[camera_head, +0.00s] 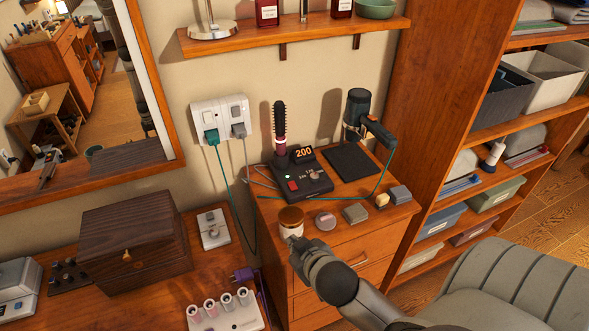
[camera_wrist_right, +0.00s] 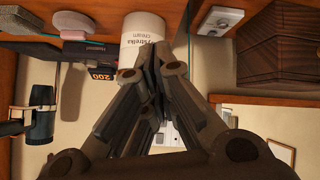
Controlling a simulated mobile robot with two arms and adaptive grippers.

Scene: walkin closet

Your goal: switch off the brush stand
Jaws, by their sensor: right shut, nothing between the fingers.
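The brush stand (camera_head: 312,188) is a black base on the wooden drawer cabinet, with a red switch (camera_head: 292,185) and a small knob on its sloped front. Its display (camera_head: 303,152) glows orange and reads 200. A round hot brush (camera_head: 279,130) stands upright in it. My right gripper (camera_head: 297,245) is shut and empty, in front of the stand by the cabinet's front edge, just below a white cream jar. In the right wrist view, the shut fingers (camera_wrist_right: 152,62) point toward the jar (camera_wrist_right: 143,38); the stand's display (camera_wrist_right: 101,75) shows upside down. My left gripper is not in view.
The cream jar (camera_head: 291,220) stands between my gripper and the stand. A round tin (camera_head: 326,221) and small blocks line the cabinet front. A hair dryer (camera_head: 362,115) stands right, its teal cord crossing to the wall outlet (camera_head: 220,118). A grey chair (camera_head: 510,285) is front right.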

